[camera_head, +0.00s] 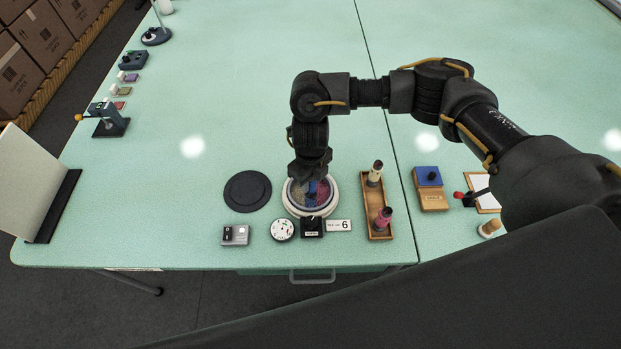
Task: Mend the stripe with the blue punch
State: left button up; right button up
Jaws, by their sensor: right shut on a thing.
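A round pale hoop (288,207) near the table's front edge holds a patch of tan, blue and red-purple pile (318,196). My right gripper (311,172) points down over the hoop. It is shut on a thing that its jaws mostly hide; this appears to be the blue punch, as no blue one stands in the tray. I cannot tell whether its tip touches the patch. A wooden tray (376,210) to the right holds a cream punch (375,173) and a pink punch (383,219). My left gripper is not in view.
A dark round disc (247,191) lies left of the hoop. A switch box (235,235), a dial (282,229), a black block and a "6" card (339,226) line the front. A wooden box with a blue top (429,178) stands right of the tray. The table's middle is clear.

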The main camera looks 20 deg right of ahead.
jog(key=shift+s, duration=0.1)
notch_tip(320, 180, up, 7)
jog(key=p, duration=0.6)
dwell(0.6)
